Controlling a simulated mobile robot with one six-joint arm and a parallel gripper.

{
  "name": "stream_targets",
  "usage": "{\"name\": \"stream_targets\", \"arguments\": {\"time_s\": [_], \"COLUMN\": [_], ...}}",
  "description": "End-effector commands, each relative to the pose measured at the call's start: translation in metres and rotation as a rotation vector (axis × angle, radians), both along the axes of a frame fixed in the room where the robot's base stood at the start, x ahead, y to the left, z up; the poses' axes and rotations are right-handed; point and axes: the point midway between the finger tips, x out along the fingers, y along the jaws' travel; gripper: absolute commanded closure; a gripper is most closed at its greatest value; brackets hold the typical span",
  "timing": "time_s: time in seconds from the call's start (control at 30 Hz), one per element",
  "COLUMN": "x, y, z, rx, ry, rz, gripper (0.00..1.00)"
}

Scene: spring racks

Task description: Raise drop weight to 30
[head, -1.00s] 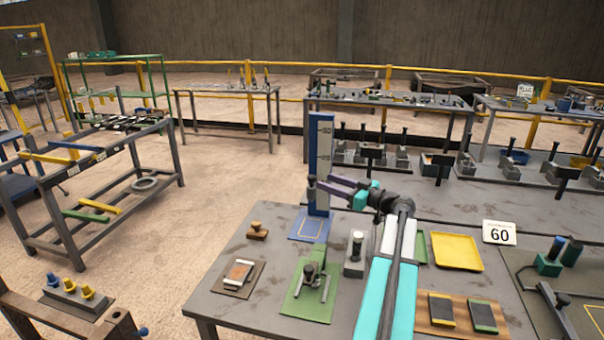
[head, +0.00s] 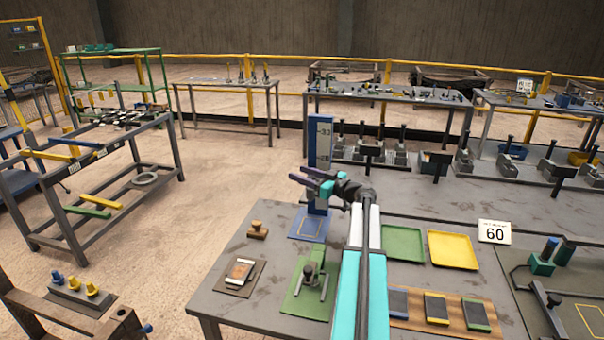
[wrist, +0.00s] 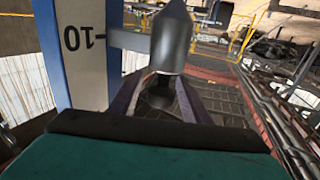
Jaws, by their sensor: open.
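The upright blue and white scale (head: 313,150) stands on a blue base (head: 308,225), with 30 near its top and 20 lower. In the wrist view the scale (wrist: 85,55) shows an upside-down 10 mark. A grey cylinder with a tapered end, which looks like the drop weight (wrist: 172,40), is beside that mark, with a grey bar between it and the scale. My gripper (head: 297,174) is open in front of the scale's lower part. In the wrist view its two fingers point toward the weight; I cannot tell whether they touch it.
Racks with several posts stand behind. The table's front left has some bare room.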

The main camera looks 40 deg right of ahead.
Motion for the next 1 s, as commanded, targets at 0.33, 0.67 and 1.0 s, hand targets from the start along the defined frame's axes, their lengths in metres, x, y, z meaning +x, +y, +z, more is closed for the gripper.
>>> {"name": "stream_targets", "arguments": {"time_s": [0.33, 0.67, 1.0], "x": [0.0009, 0.0011, -0.0062], "y": [0.0007, 0.0009, -0.0084], "z": [-0.0002, 0.0000, 0.0083], "rx": [0.000, 0.000, -0.001], "ry": [0.000, 0.000, 0.000], "rz": [0.000, 0.001, -0.014], "gripper": [0.71, 1.00, 1.00]}}
